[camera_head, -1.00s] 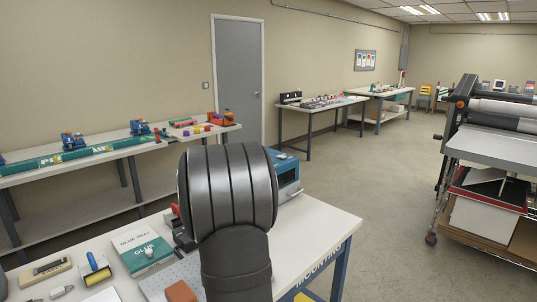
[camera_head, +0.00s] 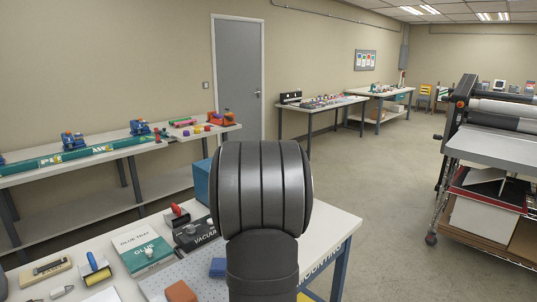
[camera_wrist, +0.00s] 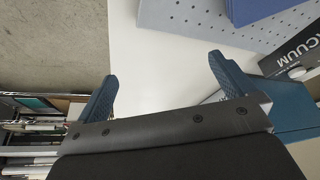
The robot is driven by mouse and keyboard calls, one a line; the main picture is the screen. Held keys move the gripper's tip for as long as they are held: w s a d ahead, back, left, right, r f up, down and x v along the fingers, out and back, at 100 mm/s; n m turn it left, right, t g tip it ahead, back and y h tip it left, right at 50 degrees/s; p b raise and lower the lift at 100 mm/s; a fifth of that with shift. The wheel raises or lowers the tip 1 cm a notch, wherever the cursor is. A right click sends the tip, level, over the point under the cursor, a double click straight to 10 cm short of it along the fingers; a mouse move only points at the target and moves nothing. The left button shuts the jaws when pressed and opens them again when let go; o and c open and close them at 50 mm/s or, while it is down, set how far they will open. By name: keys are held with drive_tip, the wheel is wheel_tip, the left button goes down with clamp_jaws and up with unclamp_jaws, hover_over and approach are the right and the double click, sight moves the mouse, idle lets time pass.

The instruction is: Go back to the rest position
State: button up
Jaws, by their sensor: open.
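My gripper shows in the wrist view (camera_wrist: 160,82) with its two blue fingers spread wide and nothing between them. It is above the edge of the white work table (camera_head: 334,222), with the concrete floor beyond the left finger. In the head view my dark, ribbed arm stands in front of the table's right part and hides the gripper. A black box marked VACUUM (camera_head: 196,236) is left of the arm; it also shows at the right of the wrist view (camera_wrist: 298,52).
On the table are a green and white glue tray box (camera_head: 143,250), a blue block (camera_head: 217,267), an orange-brown block (camera_head: 181,291) and a yellow roller tool (camera_head: 96,270). A blue box (camera_head: 202,181) is partly behind my arm. A laminator (camera_head: 495,135) stands right across open floor.

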drive_tip(key=shift+n+y, duration=0.3)
drive_tip(key=shift+n, duration=0.3)
drive_tip(key=a, duration=1)
drive_tip(key=shift+a+f, duration=0.2)
drive_tip(key=shift+f, duration=0.1)
drive_tip(key=shift+n+y, duration=0.3)
drive_tip(key=shift+n, duration=0.6)
drive_tip(key=s+a, duration=0.1)
drive_tip(key=a, duration=0.3)
drive_tip(key=s+a, duration=0.1)
drive_tip(key=a, duration=0.3)
drive_tip(key=s+a, duration=0.1)
drive_tip(key=a, duration=0.3)
drive_tip(key=shift+s+r, duration=0.15)
drive_tip(key=shift+r, duration=0.1)
drive_tip(key=w+d+m, duration=0.1)
drive_tip(key=d, duration=0.5)
drive_tip(key=w+d+m, duration=0.1)
drive_tip(key=d, duration=0.5)
drive_tip(key=w+d+h, duration=0.1)
drive_tip(key=d, duration=0.6)
drive_tip(key=shift+w+f+m, duration=0.35)
drive_tip(key=shift+w+m, duration=0.05)
drive_tip(key=shift+d, duration=0.7)
